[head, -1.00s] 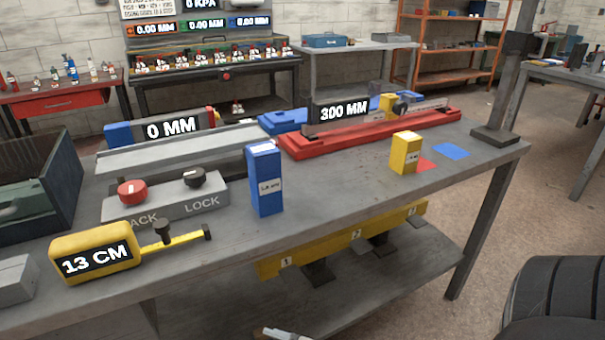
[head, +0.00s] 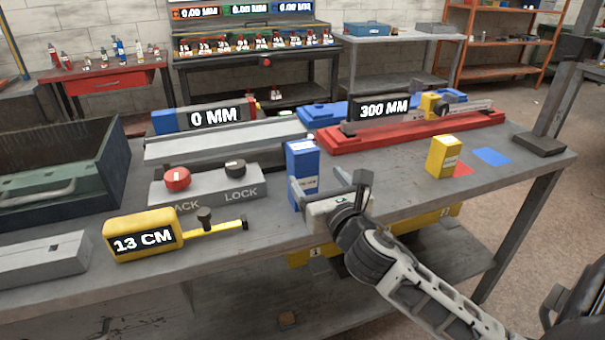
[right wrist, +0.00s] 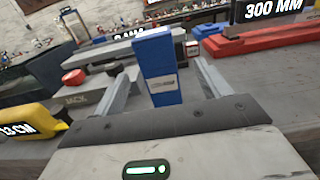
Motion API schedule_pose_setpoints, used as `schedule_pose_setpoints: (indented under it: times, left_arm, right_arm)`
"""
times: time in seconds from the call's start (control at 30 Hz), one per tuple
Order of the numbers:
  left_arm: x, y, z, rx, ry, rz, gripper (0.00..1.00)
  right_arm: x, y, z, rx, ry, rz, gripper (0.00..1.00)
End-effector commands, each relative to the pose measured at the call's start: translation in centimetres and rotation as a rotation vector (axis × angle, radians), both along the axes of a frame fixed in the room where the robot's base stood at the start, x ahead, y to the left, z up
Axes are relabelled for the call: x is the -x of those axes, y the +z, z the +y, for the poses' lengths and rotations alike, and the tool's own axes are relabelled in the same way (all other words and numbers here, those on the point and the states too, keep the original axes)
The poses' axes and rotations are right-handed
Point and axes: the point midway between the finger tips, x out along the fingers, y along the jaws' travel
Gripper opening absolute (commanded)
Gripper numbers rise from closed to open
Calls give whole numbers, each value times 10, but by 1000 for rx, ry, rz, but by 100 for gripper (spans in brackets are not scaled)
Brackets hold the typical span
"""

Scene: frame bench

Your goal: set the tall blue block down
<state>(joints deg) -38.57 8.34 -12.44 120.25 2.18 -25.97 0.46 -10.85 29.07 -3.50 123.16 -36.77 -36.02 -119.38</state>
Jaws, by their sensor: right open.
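The tall blue block (head: 302,163) stands upright on the grey bench (head: 400,200), its lower part partly covered by my right gripper (head: 327,184). In the right wrist view the blue block (right wrist: 157,66) shows between the two spread fingers, with a visible gap on each side. My right gripper is open and does not appear to be closed on it. The block's base is hidden in the wrist view by the gripper body. My left gripper is not in view.
A switch box (head: 208,186) with red and black knobs and a yellow 13 CM tape measure (head: 140,236) lie left of the block. A yellow block (head: 443,157) stands to the right by red and blue patches. A red rail (head: 410,133) lies behind.

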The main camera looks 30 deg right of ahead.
Motion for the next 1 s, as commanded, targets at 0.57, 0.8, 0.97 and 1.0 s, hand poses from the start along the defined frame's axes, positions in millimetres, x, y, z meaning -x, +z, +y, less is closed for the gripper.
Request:
schedule_pose_setpoints:
  times: [0.57,0.8,0.97,1.0]
  left_arm:
    - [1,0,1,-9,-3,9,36]
    - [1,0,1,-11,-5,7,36]
    - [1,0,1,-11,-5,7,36]
    - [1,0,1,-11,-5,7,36]
  right_arm:
    - [-72,1,-13,-8,0,-1,75]
    - [-96,-1,-18,-6,2,2,75]
    - [-97,-1,-19,-5,3,2,75]
    - [-97,-1,-19,-5,3,2,75]
